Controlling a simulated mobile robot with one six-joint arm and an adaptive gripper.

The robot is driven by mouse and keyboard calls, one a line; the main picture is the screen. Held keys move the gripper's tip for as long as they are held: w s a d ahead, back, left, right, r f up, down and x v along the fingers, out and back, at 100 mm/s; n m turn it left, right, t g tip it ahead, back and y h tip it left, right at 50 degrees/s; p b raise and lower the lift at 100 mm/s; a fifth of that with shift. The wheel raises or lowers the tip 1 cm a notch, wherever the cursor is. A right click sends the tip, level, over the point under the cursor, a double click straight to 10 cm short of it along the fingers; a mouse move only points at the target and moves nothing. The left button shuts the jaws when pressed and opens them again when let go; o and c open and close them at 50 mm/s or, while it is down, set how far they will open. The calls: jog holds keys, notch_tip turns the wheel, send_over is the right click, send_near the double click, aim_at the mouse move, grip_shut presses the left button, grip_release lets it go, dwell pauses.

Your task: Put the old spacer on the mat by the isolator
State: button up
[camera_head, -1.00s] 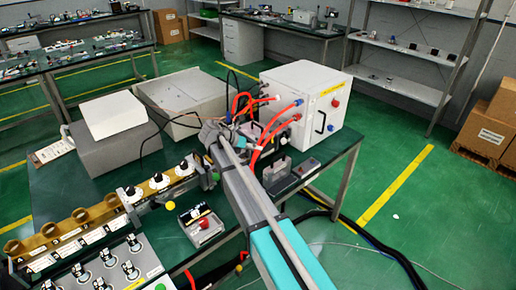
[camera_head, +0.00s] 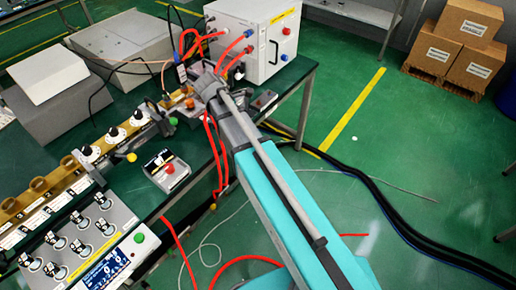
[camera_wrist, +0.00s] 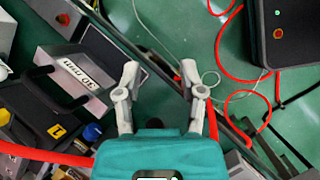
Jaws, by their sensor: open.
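My gripper (camera_wrist: 160,76) is open in the wrist view, its two pale fingers spread with nothing held between them. Below the gap are dark table edge and green floor. A dark rounded patch lies beside the left finger; I cannot tell what it is. In the head view my gripper (camera_head: 206,86) is over the far right part of the table, largely hidden by my arm. I cannot pick out the old spacer, the mat or the isolator with certainty. A grey block with a handle and a printed label (camera_wrist: 82,78) is left of the fingers in the wrist view.
The white cabinet (camera_head: 250,38) with red and blue ports stands behind my gripper. Red hoses (camera_head: 216,150) hang by the table edge. A control panel (camera_head: 100,245) and a row of brass-coloured holders (camera_head: 50,190) fill the left front. Floor right of my arm is mostly clear.

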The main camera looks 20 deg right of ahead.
jog(key=s+d+f+m+y, duration=0.1)
jog(key=s+m+y, duration=0.2)
jog(key=s+m, duration=0.4)
jog(key=s+d+f+m+y, duration=0.1)
jog(key=s+m+y, duration=0.2)
jog(key=s+m, duration=0.4)
jog(key=shift+s+d+f+m, duration=0.25)
jog(key=shift+s+f+m, duration=0.05)
jog(key=shift+m, duration=0.4)
